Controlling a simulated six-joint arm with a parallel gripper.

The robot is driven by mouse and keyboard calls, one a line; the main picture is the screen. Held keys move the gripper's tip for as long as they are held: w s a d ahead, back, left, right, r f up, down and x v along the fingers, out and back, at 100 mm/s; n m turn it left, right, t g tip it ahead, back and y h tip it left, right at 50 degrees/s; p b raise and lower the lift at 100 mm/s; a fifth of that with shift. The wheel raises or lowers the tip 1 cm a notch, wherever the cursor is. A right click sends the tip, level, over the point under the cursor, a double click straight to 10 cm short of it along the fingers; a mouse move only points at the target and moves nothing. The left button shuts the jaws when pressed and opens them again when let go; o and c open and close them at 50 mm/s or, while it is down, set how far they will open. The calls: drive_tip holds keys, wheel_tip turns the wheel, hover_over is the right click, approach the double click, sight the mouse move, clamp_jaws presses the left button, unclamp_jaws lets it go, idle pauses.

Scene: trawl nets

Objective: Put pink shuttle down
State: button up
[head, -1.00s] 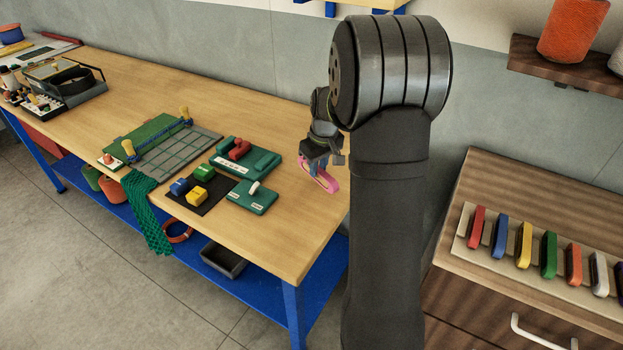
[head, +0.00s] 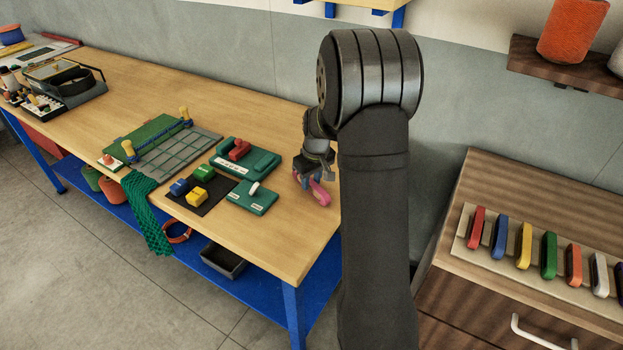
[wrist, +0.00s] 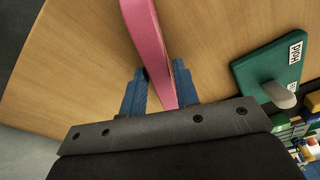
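The pink shuttle (head: 320,192) is at my gripper (head: 309,180), near the right end of the wooden workbench. In the wrist view the pink shuttle (wrist: 148,32) runs between the two blue fingers of my gripper (wrist: 160,88), which appear closed on its sides. Its far end runs out of the top of that view. I cannot tell whether its lower end touches the bench top. My arm hides part of the bench's right end.
The workbench (head: 265,232) has bare wood around the gripper. To its left are a green block with a white lever (head: 252,197), a green holder with a red piece (head: 246,157) and a dark mat (head: 184,204) with coloured blocks. A rack of coloured shuttles (head: 508,262) stands at right.

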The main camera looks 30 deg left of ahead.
sight(315, 186)
drive_tip(key=shift+o, duration=0.9)
drive_tip(key=shift+r, duration=0.1)
drive_tip(key=shift+r, duration=0.2)
wheel_tip(315, 186, up, 12)
drive_tip(key=d, duration=0.1)
drive_tip(key=shift+s+d+f, duration=0.15)
drive_tip(key=shift+s+d, duration=0.15)
drive_tip(key=shift+s, duration=0.05)
